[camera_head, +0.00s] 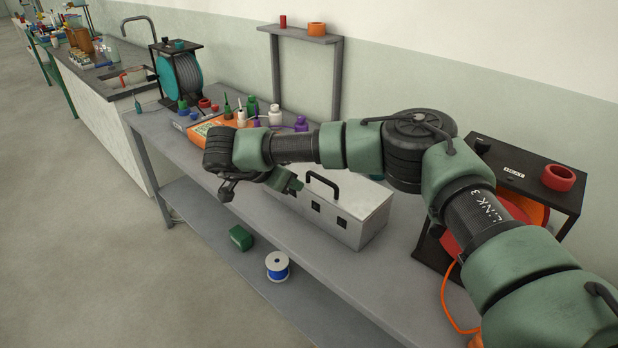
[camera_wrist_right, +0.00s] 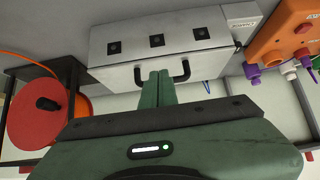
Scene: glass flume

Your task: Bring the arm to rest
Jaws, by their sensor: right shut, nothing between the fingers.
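My right arm comes in from the right of the head view and reaches left over the workbench (camera_head: 270,232). Its right gripper (camera_head: 293,184) hangs low at the left end of the arm, close to a grey metal box with a black handle (camera_head: 352,232). In the right wrist view the green fingers of the gripper (camera_wrist_right: 157,82) are together with nothing between them. The metal box (camera_wrist_right: 130,62) shows behind them there, its handle partly hidden by the fingers. My left gripper is not in the head view.
An orange case (camera_head: 214,132) and several small bottles stand behind the arm. A cable reel (camera_head: 182,75) is farther left. A black rack with a red roll (camera_head: 558,177) on top is at the right. A blue spool (camera_head: 278,267) sits on the lower shelf. The floor at left is clear.

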